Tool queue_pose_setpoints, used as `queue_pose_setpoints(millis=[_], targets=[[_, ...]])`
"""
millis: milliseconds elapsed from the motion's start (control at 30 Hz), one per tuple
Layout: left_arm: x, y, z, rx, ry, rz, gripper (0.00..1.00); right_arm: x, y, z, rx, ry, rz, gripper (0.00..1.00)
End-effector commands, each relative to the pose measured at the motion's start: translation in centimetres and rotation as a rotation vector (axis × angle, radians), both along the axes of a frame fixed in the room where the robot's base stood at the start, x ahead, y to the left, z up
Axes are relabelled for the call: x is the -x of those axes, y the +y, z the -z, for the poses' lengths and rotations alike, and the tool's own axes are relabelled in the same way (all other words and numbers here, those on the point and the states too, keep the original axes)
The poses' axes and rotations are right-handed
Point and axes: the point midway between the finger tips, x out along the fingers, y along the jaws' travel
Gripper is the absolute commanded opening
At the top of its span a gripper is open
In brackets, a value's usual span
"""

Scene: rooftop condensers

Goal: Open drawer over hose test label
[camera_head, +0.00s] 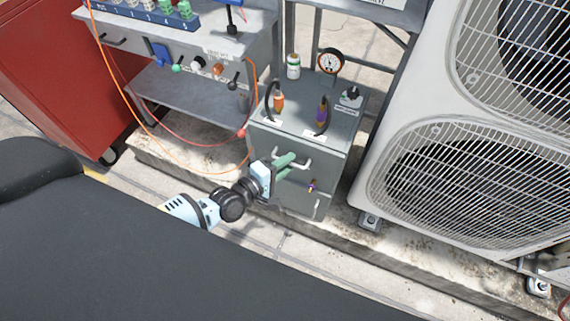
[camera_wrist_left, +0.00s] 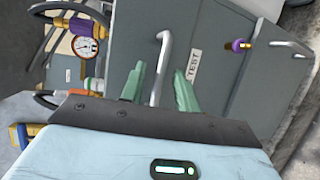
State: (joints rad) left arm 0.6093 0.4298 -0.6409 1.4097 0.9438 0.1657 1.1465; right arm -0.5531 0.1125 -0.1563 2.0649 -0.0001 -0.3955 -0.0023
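The grey cabinet (camera_head: 342,143) stands in the middle of the head view, with a drawer in its upper front that looks flush. The drawer's pale bar handle (camera_head: 305,163) also shows in the wrist view (camera_wrist_left: 163,60). A white label reading TEST (camera_wrist_left: 193,66) is on the drawer front beside the handle; no other word is readable. My left gripper (camera_head: 288,165) is at the drawer front. In the wrist view its two green fingers (camera_wrist_left: 161,74) stand apart on either side of the handle, with gaps visible. My right gripper is not in view.
Condensers (camera_head: 455,175) crowd the right; a workbench (camera_head: 190,90) with an orange cable stands left.

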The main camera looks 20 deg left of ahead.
Motion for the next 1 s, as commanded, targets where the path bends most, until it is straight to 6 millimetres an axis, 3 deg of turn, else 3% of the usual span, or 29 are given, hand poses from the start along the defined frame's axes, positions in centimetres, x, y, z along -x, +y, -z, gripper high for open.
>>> queue_pose_setpoints(millis=[100, 367, 767, 1000], targets=[[0.0, 0.0, 0.0, 0.0, 0.0, 0.0, 0.31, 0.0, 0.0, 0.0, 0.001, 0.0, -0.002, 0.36], [0.0, 0.0, 0.0, 0.0, 0.0, 0.0, 0.0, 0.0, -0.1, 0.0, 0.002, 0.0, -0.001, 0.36], [0.6, 0.1, 0.0, -0.001, 0.001, -0.001, 0.0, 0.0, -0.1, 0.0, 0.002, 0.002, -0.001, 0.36], [4.7, 0.3, -0.1, -0.001, 0.004, 0.0, 0.0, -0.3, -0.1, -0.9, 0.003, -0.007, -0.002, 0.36]])
